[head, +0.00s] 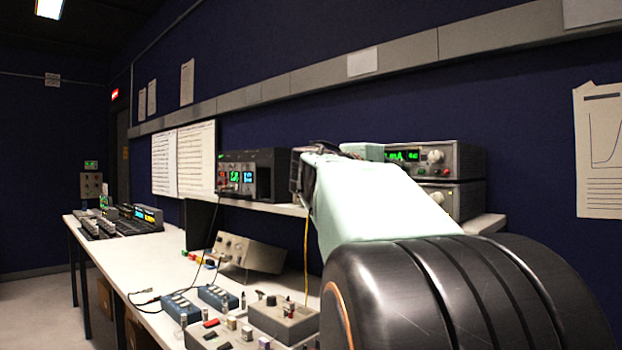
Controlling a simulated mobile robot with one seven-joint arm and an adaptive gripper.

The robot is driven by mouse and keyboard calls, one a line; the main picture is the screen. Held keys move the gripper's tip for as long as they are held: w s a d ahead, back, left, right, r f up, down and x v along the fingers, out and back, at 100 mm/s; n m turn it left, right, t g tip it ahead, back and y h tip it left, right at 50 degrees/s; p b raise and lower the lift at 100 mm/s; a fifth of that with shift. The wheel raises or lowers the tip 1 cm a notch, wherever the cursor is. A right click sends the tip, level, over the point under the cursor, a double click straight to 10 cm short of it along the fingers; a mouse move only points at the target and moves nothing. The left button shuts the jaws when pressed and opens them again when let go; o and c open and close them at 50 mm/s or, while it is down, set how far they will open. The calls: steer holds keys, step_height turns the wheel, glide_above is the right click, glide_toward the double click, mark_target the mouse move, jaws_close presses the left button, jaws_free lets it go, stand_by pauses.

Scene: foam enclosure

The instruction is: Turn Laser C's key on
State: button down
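No label reading Laser C and no key can be made out at this size. A black instrument (262,160) with red, green and blue lit displays stands on the shelf, left of my arm's end. I cannot tell whether it carries Laser C's key. My arm reaches in from the lower right. My gripper (297,176) is at its far end, at shelf height, and appears just right of the black instrument. Its fingers are dark and small, so their opening and any gap to the instrument are unclear.
A shelf (284,209) runs above a long white bench (150,258). Grey instruments (465,160) with a green display stand behind my arm. A tilted beige box (250,254), blue boxes (218,297) and cables (150,300) lie on the bench. Floor is free at left.

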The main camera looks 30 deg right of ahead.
stand_by(0.4)
steer(key=c, duration=2.2)
jaws_free()
